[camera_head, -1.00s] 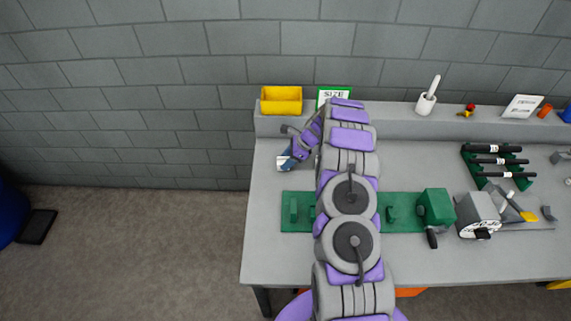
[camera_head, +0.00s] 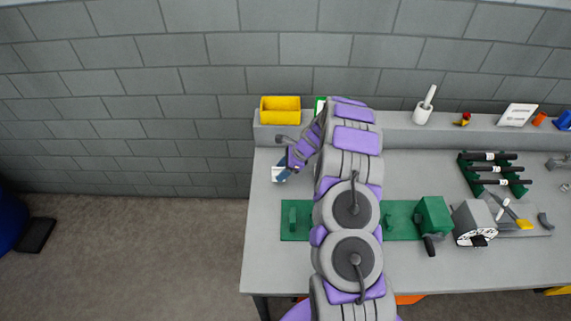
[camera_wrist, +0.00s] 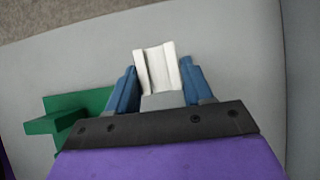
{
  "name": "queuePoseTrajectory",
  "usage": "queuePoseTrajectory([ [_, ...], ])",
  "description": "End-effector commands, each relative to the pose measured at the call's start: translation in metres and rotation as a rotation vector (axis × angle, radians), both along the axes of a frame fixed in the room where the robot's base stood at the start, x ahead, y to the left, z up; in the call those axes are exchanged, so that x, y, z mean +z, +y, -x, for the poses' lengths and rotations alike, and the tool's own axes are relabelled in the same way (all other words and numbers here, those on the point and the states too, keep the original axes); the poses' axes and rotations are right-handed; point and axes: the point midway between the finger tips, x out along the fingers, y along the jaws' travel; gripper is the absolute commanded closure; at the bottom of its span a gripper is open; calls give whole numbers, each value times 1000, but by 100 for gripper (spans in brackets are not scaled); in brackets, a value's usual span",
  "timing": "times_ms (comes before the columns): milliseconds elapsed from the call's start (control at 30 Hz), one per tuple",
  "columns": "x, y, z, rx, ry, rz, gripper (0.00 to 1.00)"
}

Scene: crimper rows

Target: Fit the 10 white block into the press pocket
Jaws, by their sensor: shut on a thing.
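My gripper (camera_wrist: 157,85) is shut on a white block (camera_wrist: 157,65) in the wrist view. The block has a channel between raised sides and sits between the two blue fingers. In the head view my gripper (camera_head: 281,172) is above the left part of the table, behind the left end of the green base plate (camera_head: 404,230). My arm covers the middle of that plate. Part of the green fixture (camera_wrist: 72,115) shows left of the gripper in the wrist view. I cannot make out the press pocket or any number on the block.
A yellow bin (camera_head: 281,109) and a mostly hidden green-framed sign (camera_head: 320,104) stand on the back ledge. A green block (camera_head: 434,213) with a dark handle and a grey dial unit (camera_head: 472,221) stand right of my arm. A green rack (camera_head: 492,172) holds black-handled tools. The table's left edge is close to the gripper.

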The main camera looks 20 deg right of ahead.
Motion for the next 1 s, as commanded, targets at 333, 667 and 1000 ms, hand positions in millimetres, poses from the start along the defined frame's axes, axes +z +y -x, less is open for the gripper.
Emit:
queuePoseTrajectory([
  [333,9,47,49,2,1,-1,81],
  [667,10,75,81,2,2,-2,81],
  [1000,12,80,86,1,-1,2,81],
])
